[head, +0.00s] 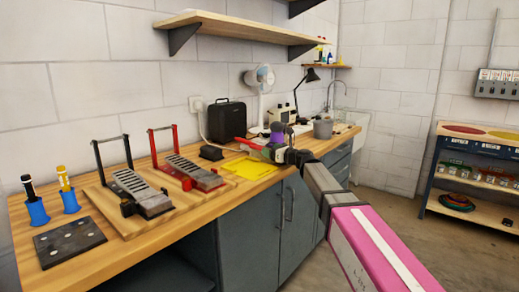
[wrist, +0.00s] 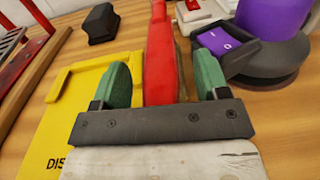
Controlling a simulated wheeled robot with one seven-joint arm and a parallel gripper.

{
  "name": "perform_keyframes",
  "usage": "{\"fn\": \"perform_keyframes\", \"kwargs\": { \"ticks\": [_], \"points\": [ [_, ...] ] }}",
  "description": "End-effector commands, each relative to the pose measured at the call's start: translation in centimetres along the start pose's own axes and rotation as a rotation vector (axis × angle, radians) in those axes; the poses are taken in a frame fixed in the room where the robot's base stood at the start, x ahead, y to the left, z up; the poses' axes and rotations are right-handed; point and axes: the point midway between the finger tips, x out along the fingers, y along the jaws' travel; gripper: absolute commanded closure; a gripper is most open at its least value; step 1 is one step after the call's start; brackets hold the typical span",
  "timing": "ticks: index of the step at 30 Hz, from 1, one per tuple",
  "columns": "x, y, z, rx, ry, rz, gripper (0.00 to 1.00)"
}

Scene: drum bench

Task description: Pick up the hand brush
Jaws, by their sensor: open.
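The hand brush is the red, long-handled thing (wrist: 160,50) in the wrist view, with a strip of tan showing along its right side. In the head view its red part (head: 246,143) shows just left of my gripper. My gripper (wrist: 163,75) is open, with its green finger pads on either side of the red handle. Gaps show between the pads and the handle, and I cannot tell whether either touches. In the head view my gripper (head: 268,152) is over the bench near the yellow tray; the brush's near end is hidden by my gripper.
A yellow tray (wrist: 62,125) with dark lettering lies left of the brush. A purple object on a dark base (wrist: 270,20) stands close on the right. A small black block (wrist: 100,23) is behind left. Red and black pedals (head: 190,172) stand further left on the wooden bench.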

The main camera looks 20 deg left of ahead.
Motion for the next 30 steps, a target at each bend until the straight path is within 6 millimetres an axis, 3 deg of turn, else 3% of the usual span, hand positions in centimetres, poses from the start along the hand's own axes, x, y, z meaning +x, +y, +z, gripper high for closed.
{"fn": "perform_keyframes", "kwargs": {
  "ticks": [4, 5, 10, 22, 30],
  "points": [
    [-0.1, 0.0, 0.0, 0.000, 0.000, 0.000, 0.32],
    [-0.1, 0.0, 0.0, 0.000, 0.000, 0.000, 0.38],
    [-0.1, 0.0, 0.0, 0.000, 0.000, 0.000, 0.93],
    [-0.1, 0.0, 0.4, -0.001, -0.001, 0.000, 0.93],
    [-0.1, 0.0, 3.3, -0.001, -0.002, 0.000, 0.93]
  ]
}}
